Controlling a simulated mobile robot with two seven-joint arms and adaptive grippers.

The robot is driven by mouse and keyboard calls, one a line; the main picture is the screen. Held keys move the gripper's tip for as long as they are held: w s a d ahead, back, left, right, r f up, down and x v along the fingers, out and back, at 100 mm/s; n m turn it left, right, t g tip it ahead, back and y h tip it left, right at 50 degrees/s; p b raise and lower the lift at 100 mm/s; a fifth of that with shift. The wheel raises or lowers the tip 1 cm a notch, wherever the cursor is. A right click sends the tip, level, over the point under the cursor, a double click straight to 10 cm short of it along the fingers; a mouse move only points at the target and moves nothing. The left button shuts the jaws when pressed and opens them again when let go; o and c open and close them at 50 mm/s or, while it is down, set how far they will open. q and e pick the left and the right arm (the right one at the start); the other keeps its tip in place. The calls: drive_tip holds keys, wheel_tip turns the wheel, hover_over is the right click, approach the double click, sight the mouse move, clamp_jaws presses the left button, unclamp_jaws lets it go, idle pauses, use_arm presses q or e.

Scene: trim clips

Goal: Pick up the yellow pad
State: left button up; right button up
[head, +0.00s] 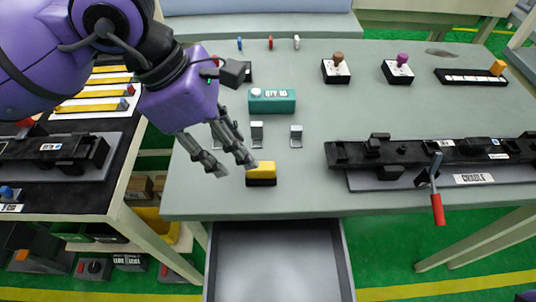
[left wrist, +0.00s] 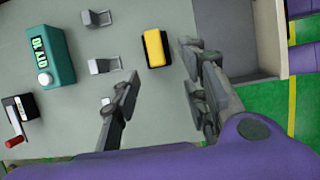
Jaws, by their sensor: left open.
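The yellow pad (head: 262,169) lies on the grey-green table near its front edge, with a dark lower part. In the left wrist view the yellow pad (left wrist: 154,47) lies beyond the fingertips, between the lines of the two fingers. My left gripper (head: 233,167) is open and empty, just left of the pad and above the table. In the left wrist view the left gripper (left wrist: 160,75) has its fingers spread wide apart. No contact with the pad is clear. My right gripper is not in view.
A teal counter box (head: 271,102) and small grey clips (head: 296,135) stand behind the pad. A long black cradle (head: 440,152) and a red-handled tool (head: 436,195) are to the right. An open grey drawer (head: 275,258) juts out below the front edge.

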sight(261, 171)
use_arm(q)
drive_tip(key=x, duration=0.2)
drive_tip(key=shift+s+d+f, duration=0.1)
drive_tip(key=shift+d+f, duration=0.2)
drive_tip(key=x, duration=0.3)
drive_tip(key=shift+w+d+f, duration=0.25)
drive_tip(key=shift+w+d, duration=0.1)
drive_tip(key=shift+d, duration=0.05)
drive_tip(key=shift+d+f, duration=0.1)
drive_tip(key=shift+f, duration=0.35)
drive_tip(key=c, duration=1)
clamp_jaws()
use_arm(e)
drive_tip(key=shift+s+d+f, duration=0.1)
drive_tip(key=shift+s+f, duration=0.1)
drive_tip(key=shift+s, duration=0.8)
